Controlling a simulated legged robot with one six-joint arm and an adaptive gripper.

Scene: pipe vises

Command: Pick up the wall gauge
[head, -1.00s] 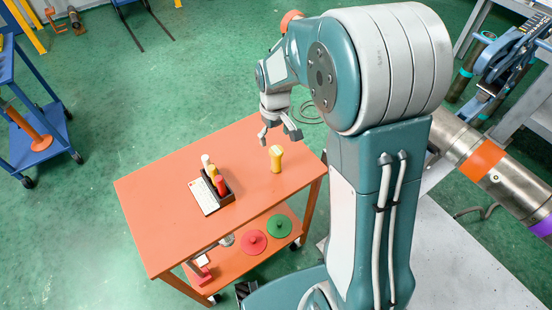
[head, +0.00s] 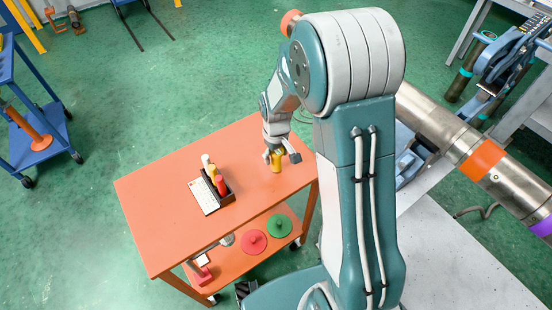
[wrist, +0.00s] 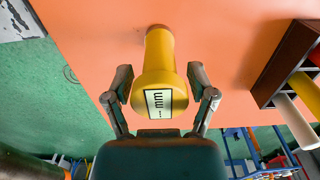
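The wall gauge, a yellow, knob-headed piece (head: 277,165), stands upright on the orange cart top. The wrist view shows it closer (wrist: 160,72), with a white label reading "mm" on its head. My gripper (head: 281,157) is low over the cart top, with its fingers on both sides of the gauge. In the wrist view my gripper (wrist: 161,88) has one finger left and one right of the head. The fingers are spread, with a narrow gap seeming to show at each side. The gauge's base appears to rest on the cart.
The cart top (head: 170,205) carries a dark holder (head: 229,198) with red, yellow and white handles, beside a white card (head: 203,196). The lower shelf has red (head: 253,241) and green (head: 279,226) discs. A large pipe (head: 440,128) lies right of my arm.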

